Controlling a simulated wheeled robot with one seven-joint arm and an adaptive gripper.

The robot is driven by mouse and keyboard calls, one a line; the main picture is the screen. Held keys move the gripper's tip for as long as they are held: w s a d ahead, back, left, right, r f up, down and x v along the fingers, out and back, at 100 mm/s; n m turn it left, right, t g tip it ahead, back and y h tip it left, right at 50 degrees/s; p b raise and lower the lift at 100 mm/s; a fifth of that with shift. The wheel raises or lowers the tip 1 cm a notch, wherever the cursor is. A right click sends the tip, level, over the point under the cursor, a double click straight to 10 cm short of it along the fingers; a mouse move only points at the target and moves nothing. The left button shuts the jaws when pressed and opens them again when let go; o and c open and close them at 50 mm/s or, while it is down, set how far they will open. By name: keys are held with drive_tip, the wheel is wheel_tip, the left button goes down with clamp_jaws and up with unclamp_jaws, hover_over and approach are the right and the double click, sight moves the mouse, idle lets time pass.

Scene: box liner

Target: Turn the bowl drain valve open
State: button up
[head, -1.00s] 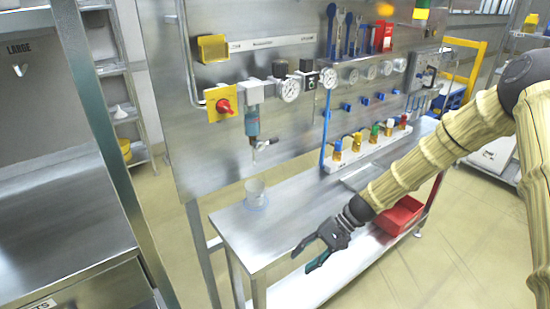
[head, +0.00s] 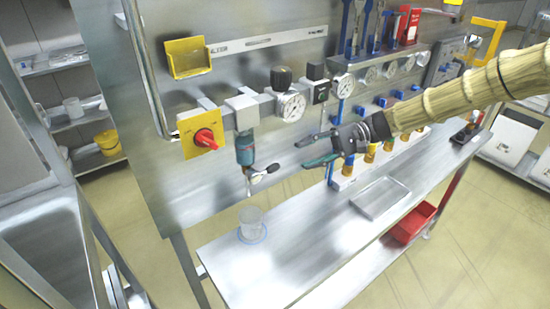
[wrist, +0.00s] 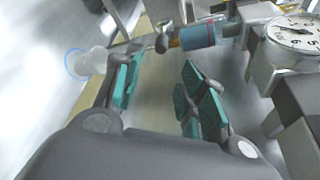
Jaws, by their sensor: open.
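The teal filter bowl (head: 245,150) hangs under its grey head on the steel panel. Below it is the small metal drain valve (head: 257,179), with a short black-tipped lever (head: 272,168) pointing right. My gripper (head: 302,153) is open and empty, to the right of the valve, with its fingers pointing left towards it and a gap between. In the wrist view the teal-padded fingers (wrist: 163,68) are spread, the teal bowl (wrist: 200,36) lies beyond them at the top, and metal valve parts (wrist: 163,40) show just past the left fingertip. The lever's exact angle is unclear.
A clear cup (head: 251,224) stands on the steel bench (head: 290,260) below the valve. A red knob on a yellow plate (head: 187,147) is left of the bowl; a gauge (head: 290,106) is to its right. Several coloured fittings and a shallow tray (head: 380,198) lie right.

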sight(274, 168)
drive_tip(key=p+x, duration=0.3)
drive_tip(key=x, duration=0.5)
drive_tip(key=shift+s+a, duration=0.3)
drive_tip(key=shift+a, duration=0.05)
drive_tip(key=shift+s+a, duration=0.2)
drive_tip(key=shift+s+a+r+p, duration=0.2)
drive_tip(key=shift+s+a+p, duration=0.1)
drive_tip(key=shift+s, duration=0.3)
drive_tip(key=shift+w+f, duration=0.3)
drive_tip(key=shift+w, duration=0.1)
drive_tip(key=shift+c, duration=0.5)
drive_tip(key=shift+s+r, duration=0.15)
drive_tip(key=shift+s, duration=0.05)
clamp_jaws()
